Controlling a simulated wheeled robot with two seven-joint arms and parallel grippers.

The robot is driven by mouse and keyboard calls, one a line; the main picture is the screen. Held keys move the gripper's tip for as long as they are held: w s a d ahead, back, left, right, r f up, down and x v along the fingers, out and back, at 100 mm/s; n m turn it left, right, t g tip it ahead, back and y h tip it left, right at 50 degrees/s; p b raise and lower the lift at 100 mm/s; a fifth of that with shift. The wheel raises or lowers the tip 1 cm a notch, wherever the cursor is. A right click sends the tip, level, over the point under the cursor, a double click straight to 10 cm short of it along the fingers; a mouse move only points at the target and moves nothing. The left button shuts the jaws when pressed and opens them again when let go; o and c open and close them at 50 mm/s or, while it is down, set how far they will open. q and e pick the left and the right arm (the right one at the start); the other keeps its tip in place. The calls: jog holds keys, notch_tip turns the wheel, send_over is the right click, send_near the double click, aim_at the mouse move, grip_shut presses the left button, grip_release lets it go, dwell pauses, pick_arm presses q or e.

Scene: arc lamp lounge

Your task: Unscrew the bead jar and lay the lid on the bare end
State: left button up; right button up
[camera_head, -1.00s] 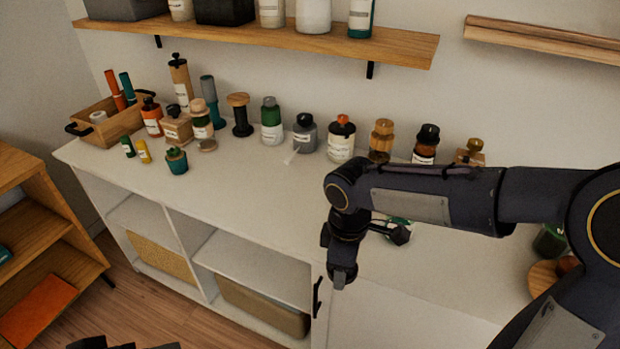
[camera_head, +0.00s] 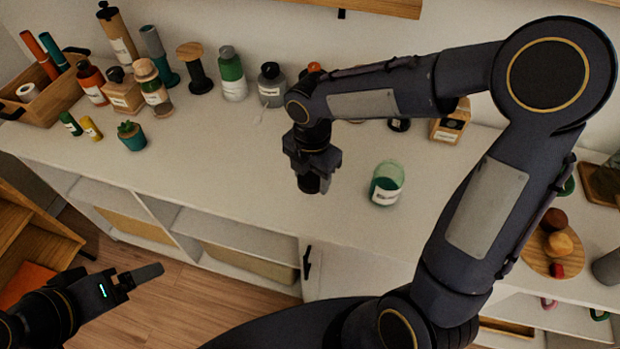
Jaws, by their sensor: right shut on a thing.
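The bead jar (camera_head: 386,184) stands upright on the white counter (camera_head: 235,165), right of centre. It is greenish glass with a white label and teal contents, and its top looks open. My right gripper (camera_head: 312,182) points down over the counter, left of the jar and apart from it. It is shut on a small dark thing, probably the lid, mostly hidden by the fingers. My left gripper (camera_head: 138,280) is low at the left, in front of the counter and away from the jar. Its fingers are seen edge-on, so their opening is unclear.
Bottles and a spool (camera_head: 194,68) line the back of the counter. A small potted plant (camera_head: 131,136) stands at the left, near a wooden caddy (camera_head: 45,98). A round board (camera_head: 540,246) with food-like pieces lies at the right. The counter between plant and jar is clear.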

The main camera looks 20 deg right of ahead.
aim_at(311, 174)
jog(key=w+f, duration=0.1)
jog(key=f, duration=0.1)
jog(key=w+d+f, duration=0.1)
jog(key=w, duration=0.1)
jog(key=shift+f, duration=1.95)
jog(key=shift+f+b, duration=0.2)
jog(key=shift+b, duration=0.1)
jog(key=o, duration=1.1)
jog(key=shift+c, duration=0.2)
